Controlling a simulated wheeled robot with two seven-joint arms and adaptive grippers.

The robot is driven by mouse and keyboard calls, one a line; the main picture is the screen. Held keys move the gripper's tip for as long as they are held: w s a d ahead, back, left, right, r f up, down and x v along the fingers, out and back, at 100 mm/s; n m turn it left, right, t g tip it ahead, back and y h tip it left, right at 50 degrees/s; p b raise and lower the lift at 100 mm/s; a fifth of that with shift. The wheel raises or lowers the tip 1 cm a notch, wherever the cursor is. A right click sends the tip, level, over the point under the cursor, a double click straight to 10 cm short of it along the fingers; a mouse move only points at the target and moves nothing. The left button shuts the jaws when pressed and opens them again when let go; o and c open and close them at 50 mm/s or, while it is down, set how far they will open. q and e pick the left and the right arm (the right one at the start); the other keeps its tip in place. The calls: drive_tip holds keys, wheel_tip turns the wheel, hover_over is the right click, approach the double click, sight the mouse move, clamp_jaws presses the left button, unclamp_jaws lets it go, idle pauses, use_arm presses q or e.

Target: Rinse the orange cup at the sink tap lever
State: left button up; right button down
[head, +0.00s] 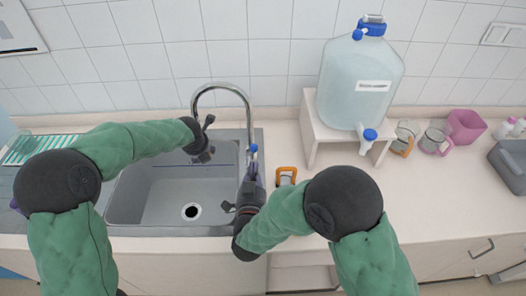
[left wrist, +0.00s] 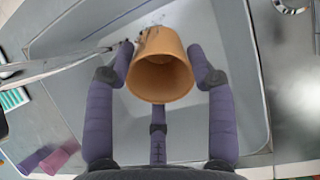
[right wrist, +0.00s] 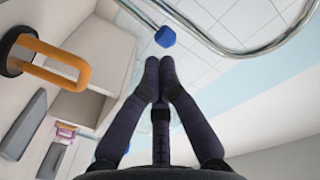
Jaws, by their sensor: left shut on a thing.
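The orange cup (left wrist: 160,65) is in the left wrist view, its open mouth toward the camera. My left gripper (left wrist: 164,72) is shut around its sides. In the head view my left gripper (head: 203,155) is over the sink (head: 150,205), beside the chrome tap (head: 222,86); the cup is hidden there. The blue-tipped tap lever (head: 253,149) is at the sink's right side; its blue end (right wrist: 165,37) also shows in the right wrist view. My right gripper (right wrist: 160,68) has its fingers together with nothing between them, just short of the blue end.
A mug with an orange handle (head: 286,174) stands close to the right of my right gripper. A water jug (head: 360,80) sits on a white stand (head: 320,125). More mugs (head: 405,135) and a pink container (head: 465,127) are at the right. The counter front right is clear.

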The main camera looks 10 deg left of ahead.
sight(253, 157)
drive_tip(key=w+d+r+m+g+y, duration=0.1)
drive_tip(key=w+d+r+m+y, duration=0.1)
drive_tip(key=w+d+m+y, duration=0.3)
drive_tip(key=s+d+f+m+g+y, duration=0.1)
drive_tip(key=s+d+g+y, duration=0.15)
drive_tip(key=d, duration=0.25)
drive_tip(key=s+d+f+g+y, duration=0.1)
drive_tip(key=d+g+y, duration=0.1)
drive_tip(key=d+y, duration=0.15)
drive_tip(key=shift+g, duration=0.25)
drive_tip(key=x, duration=0.8)
drive_tip(key=shift+w, duration=0.3)
drive_tip(key=shift+w+a+r, duration=0.1)
drive_tip(key=shift+a+r, duration=0.05)
drive_tip(key=shift+a, duration=2.1)
drive_tip(key=shift+a, duration=0.1)
